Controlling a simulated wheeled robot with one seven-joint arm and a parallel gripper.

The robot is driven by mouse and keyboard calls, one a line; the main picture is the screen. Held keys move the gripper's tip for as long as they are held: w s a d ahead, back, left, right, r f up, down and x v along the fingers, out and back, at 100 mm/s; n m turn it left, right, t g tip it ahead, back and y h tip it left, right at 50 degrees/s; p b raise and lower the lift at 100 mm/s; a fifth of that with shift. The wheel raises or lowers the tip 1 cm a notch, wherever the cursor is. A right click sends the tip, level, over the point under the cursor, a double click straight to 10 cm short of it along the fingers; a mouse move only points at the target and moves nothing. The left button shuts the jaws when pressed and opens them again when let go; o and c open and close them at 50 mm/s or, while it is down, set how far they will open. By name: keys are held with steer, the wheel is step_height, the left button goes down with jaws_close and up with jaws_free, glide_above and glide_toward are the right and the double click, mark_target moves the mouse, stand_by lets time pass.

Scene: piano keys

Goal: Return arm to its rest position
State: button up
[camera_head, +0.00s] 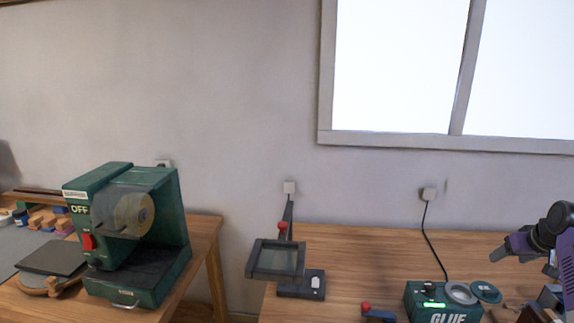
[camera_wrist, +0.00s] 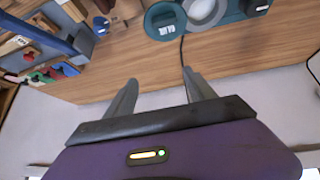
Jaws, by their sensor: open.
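My gripper (camera_wrist: 160,76) shows in the wrist view with its two grey fingers spread apart and nothing between them. Its purple body with a small lit indicator fills the lower part of that view. The fingers point toward the wooden workbench (camera_wrist: 125,66) and are apart from the objects on it. In the head view, part of my dark and purple arm shows at the right edge, above the right end of the workbench (camera_head: 345,262). The rest of my arm is out of frame.
A green glue station (camera_head: 440,302) with a cable stands on the workbench, near my arm. A framed magnifier stand (camera_head: 275,258) is left of it. A green machine marked OFF (camera_head: 135,235) stands on the left table. A gap separates the tables.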

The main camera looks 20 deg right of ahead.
steer(key=w+a+r+t+h, duration=0.1)
steer(key=w+a+t+h, duration=0.4)
steer(key=w+a, duration=0.2)
steer(key=s+a+f+t, duration=0.2)
steer(key=a, duration=1)
steer(key=s+a+f+t, duration=0.1)
steer(key=a+f+t, duration=0.1)
steer(key=a, duration=0.9)
steer(key=s+a+r+n+t+y, duration=0.1)
steer(key=s+a+y, duration=0.1)
steer(key=s+a, duration=0.75)
steer(key=s+a+n+t+y, duration=0.15)
steer(key=s+a, duration=0.45)
steer(key=a, duration=0.6)
steer(key=s+a+n+g+y, duration=0.1)
steer(key=s+a+n+y, duration=0.1)
steer(key=s+a, duration=0.3)
steer(key=s+a+n+g+y, duration=0.1)
steer(key=s+a+y, duration=0.3)
steer(key=s, duration=0.5)
steer(key=shift+s+a+f+n, duration=0.35)
steer(key=shift+f+n, duration=0.1)
steer(key=shift+n, duration=0.3)
